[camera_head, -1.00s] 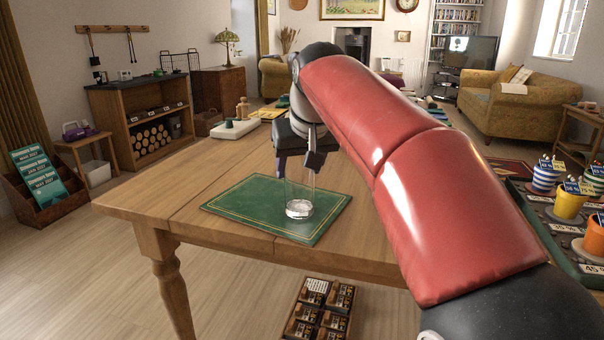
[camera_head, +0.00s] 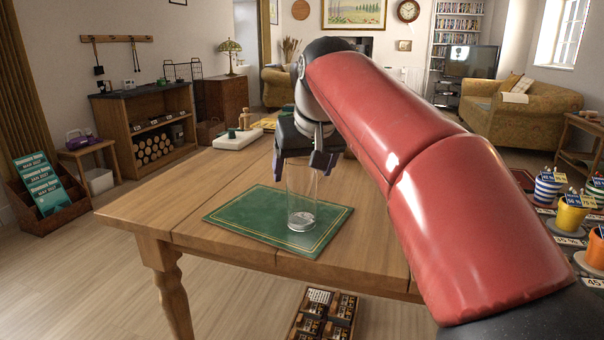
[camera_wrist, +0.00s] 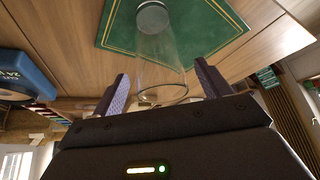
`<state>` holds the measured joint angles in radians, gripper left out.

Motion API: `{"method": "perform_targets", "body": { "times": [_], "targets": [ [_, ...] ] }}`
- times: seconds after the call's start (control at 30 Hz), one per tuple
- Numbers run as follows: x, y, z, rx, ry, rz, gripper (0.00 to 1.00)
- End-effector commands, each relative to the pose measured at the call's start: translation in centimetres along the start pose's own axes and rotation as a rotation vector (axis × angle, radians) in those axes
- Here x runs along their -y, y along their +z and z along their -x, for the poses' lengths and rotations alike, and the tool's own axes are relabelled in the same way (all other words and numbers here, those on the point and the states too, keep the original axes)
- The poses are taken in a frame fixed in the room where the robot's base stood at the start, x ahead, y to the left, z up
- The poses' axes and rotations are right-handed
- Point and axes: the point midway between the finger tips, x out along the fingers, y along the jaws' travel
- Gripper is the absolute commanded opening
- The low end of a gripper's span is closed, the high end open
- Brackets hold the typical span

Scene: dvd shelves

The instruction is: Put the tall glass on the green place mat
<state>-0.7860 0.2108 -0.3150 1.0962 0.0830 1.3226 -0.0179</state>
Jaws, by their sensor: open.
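The tall glass (camera_head: 301,205) is clear and stands upright on the green place mat (camera_head: 248,213), towards its right side. The mat lies flat on the wooden table and has a gold border line. My gripper (camera_head: 307,166) is at the top of the glass, with its jaws open. In the wrist view the glass (camera_wrist: 158,50) stretches from its base on the mat (camera_wrist: 205,25) to its rim, which lies near and between my fingertips (camera_wrist: 160,85). I cannot tell whether a finger touches the rim.
The wooden table (camera_head: 180,200) is clear around the mat's left and front. Several striped and coloured pots (camera_head: 572,212) stand at the right. A box of small items (camera_head: 325,314) is below the table's front edge.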

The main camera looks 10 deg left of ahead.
Motion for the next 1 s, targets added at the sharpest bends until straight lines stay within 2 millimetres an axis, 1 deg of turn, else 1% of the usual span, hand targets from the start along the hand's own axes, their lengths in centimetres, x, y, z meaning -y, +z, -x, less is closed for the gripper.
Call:
{"method": "perform_targets", "body": {
  "times": [0.03, 0.2, 0.3, 0.4, 0.53, 0.73, 0.8, 0.87, 0.9, 0.97, 1.0],
  "targets": [
    [-0.1, -0.2, 1.5, -0.004, -0.001, -0.001, 0.77],
    [0.0, -0.2, 5.2, -0.004, 0.0, 0.0, 0.77],
    [-0.1, -0.2, 7.0, -0.003, 0.0, -0.002, 0.77],
    [-0.1, -0.1, 8.2, -0.001, 0.0, -0.002, 0.77],
    [0.0, 0.0, 9.0, 0.0, 0.0, -0.002, 0.77],
    [-0.1, 0.0, 9.1, 0.001, 0.001, -0.001, 0.77],
    [-0.3, 0.2, 9.2, 0.001, 0.001, -0.006, 0.77],
    [-1.1, 0.7, 9.2, 0.001, 0.004, -0.02, 0.77],
    [-2.1, 1.4, 9.3, 0.002, 0.007, -0.036, 0.77],
    [-3.9, 2.9, 9.4, 0.004, 0.013, -0.068, 0.77],
    [-5.3, 4.3, 9.4, 0.006, 0.018, -0.094, 0.77]
  ]
}}
